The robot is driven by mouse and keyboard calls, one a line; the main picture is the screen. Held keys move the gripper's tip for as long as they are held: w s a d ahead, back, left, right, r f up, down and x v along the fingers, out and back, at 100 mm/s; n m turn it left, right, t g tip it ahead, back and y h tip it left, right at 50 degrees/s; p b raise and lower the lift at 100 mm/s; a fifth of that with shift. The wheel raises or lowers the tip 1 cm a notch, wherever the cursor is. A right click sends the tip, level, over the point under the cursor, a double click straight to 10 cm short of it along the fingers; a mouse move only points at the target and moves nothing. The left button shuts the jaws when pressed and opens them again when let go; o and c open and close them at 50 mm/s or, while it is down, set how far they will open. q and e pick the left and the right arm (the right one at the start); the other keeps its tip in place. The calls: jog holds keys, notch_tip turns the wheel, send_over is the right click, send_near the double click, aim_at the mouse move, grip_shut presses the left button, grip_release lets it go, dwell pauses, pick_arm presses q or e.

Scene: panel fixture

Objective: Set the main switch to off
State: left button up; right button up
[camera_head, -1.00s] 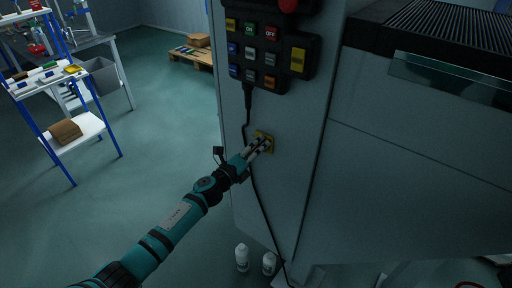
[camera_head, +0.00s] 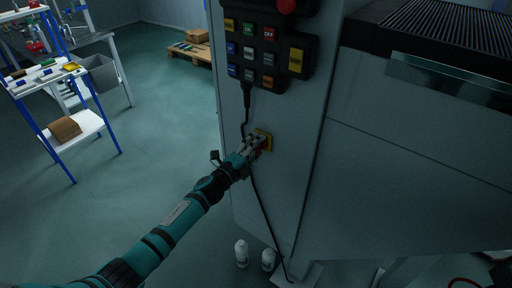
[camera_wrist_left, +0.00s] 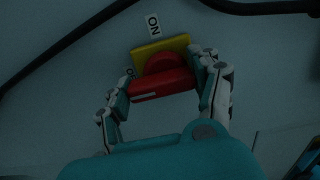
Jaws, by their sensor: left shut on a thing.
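The main switch is a red rotary handle (camera_wrist_left: 163,84) on a yellow plate (camera_wrist_left: 158,47), on the grey cabinet side below the button panel. The plate also shows in the head view (camera_head: 267,139). In the left wrist view an "ON" label (camera_wrist_left: 153,24) is above the plate. A second label at its left is mostly hidden by a finger. My left gripper (camera_head: 259,144) is at the switch. In the wrist view its fingers are on both sides of the red handle, shut on it. My right gripper is not in view.
A black button panel (camera_head: 262,45) with an emergency knob hangs above the switch. Its black cable (camera_head: 257,195) runs down close beside my gripper. Two white bottles (camera_head: 242,254) stand on the floor below. A shelf cart (camera_head: 75,128) is at the left; the floor between is clear.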

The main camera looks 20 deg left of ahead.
pick_arm(q)
jog(key=shift+f, duration=0.1)
jog(key=o, duration=1.2)
jog(key=shift+c, duration=0.2)
jog(key=v, duration=1.2)
